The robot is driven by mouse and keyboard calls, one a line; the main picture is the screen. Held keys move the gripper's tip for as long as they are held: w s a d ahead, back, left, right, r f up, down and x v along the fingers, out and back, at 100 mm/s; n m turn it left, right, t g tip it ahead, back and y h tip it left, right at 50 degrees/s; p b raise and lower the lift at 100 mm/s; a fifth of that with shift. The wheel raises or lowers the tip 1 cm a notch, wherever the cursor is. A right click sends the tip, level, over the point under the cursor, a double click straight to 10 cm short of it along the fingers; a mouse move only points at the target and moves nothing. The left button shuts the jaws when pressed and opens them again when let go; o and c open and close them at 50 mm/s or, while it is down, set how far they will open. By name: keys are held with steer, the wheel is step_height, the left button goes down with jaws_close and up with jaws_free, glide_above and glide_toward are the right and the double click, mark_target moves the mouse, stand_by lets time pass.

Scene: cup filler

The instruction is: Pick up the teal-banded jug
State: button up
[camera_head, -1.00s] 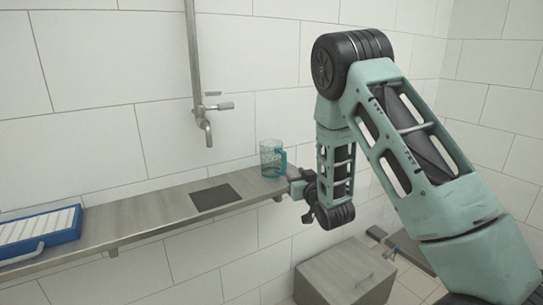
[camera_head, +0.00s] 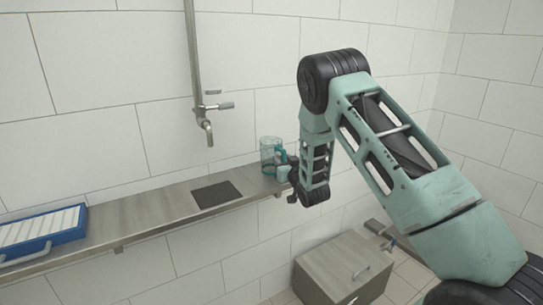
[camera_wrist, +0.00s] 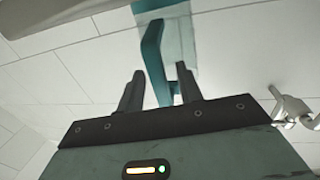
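The teal-banded jug (camera_head: 267,152) is a clear cup with teal bands and a teal handle, standing upright on the shelf near its right end. In the wrist view, its handle (camera_wrist: 153,50) and part of its clear wall (camera_wrist: 180,38) show at the top. My gripper (camera_wrist: 160,69) is open, with one finger on each side of the handle and visible gaps between. In the head view my gripper (camera_head: 285,168) is at the jug's right side, partly hiding the handle.
The metal shelf (camera_head: 150,212) runs along the tiled wall, with a dark square plate (camera_head: 216,194) left of the jug and a tap (camera_head: 207,125) above. A blue tray (camera_head: 70,236) sits at far left. A cabinet (camera_head: 342,268) stands below.

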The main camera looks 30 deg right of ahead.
jaws_close()
steer(key=shift+r, duration=0.15)
